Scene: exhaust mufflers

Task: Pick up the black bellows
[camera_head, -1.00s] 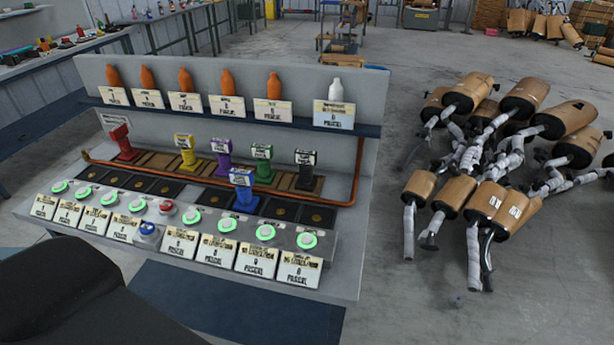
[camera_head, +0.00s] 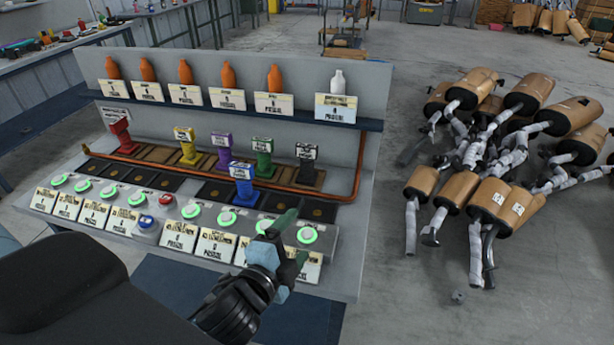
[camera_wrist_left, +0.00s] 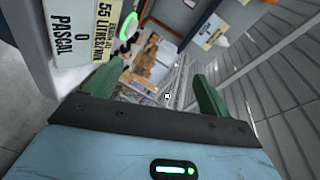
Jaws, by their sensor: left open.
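My left gripper (camera_head: 293,238) is open and empty, in front of the stand's lower right, nearer to me and lower in the picture than the bellows. Its two green fingers also show in the left wrist view (camera_wrist_left: 157,94), with nothing between them. I cannot make out the bellows in that view. My right gripper is not in view.
Red (camera_head: 121,135), yellow (camera_head: 187,147), purple (camera_head: 222,149) and green bellows (camera_head: 264,158) stand left of the black one. A blue bellows (camera_head: 242,186) stands in front. Lit green buttons and label cards line the front. Mufflers (camera_head: 480,190) lie on the floor at right.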

